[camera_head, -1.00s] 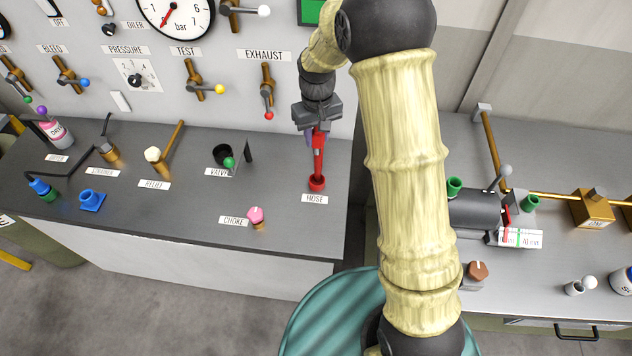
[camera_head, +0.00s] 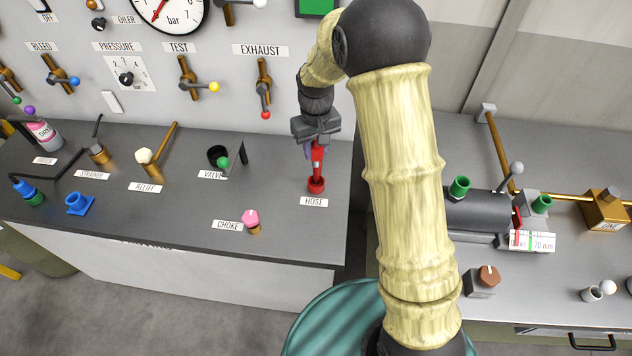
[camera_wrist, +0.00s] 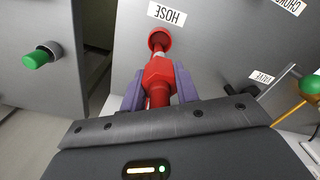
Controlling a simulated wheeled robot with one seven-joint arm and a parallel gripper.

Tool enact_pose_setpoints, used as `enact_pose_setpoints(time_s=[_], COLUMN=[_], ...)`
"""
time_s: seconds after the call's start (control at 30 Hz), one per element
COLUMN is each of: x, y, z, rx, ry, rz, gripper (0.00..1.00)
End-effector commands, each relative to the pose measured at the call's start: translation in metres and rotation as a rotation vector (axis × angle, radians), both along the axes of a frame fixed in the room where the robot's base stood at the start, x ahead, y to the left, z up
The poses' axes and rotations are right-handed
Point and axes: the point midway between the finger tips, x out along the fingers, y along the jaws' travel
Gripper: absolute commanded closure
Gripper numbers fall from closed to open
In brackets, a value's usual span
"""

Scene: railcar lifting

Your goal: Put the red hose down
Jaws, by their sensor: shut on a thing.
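The red hose (camera_head: 317,164) stands upright at the back right of the left bench, just behind the HOSE label (camera_head: 314,202). Its lower end is at a round red base (camera_head: 316,185) on the bench top; I cannot tell whether the two are joined. My gripper (camera_head: 314,150) points down and is shut on the hose's upper part. In the wrist view the purple fingers (camera_wrist: 157,98) lie on both sides of the red hose body (camera_wrist: 160,72), and the red base (camera_wrist: 159,40) shows beyond it, by the label (camera_wrist: 166,14).
A pink choke knob (camera_head: 251,218) stands in front to the left, and a black valve with a green ball (camera_head: 223,163) stands further left. The exhaust lever (camera_head: 264,88) hangs on the wall behind. A gap separates this bench from the right bench (camera_head: 420,140).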

Motion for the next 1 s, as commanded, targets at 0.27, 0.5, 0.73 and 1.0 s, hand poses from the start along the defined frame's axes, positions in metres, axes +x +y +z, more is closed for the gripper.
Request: enact_pose_setpoints(time_s=[0.27,0.5,0.73,1.0], x=[-0.001,0.0,-0.001,-0.001], y=[0.0,0.0,0.0,0.0], z=[-0.045,-0.053,-0.059,-0.092], rx=[-0.001,0.0,-0.001,-0.001], ry=[0.006,0.0,0.003,0.003], rz=[0.0,0.0,0.0,0.0], gripper=[1.0,1.0,1.0,1.0])
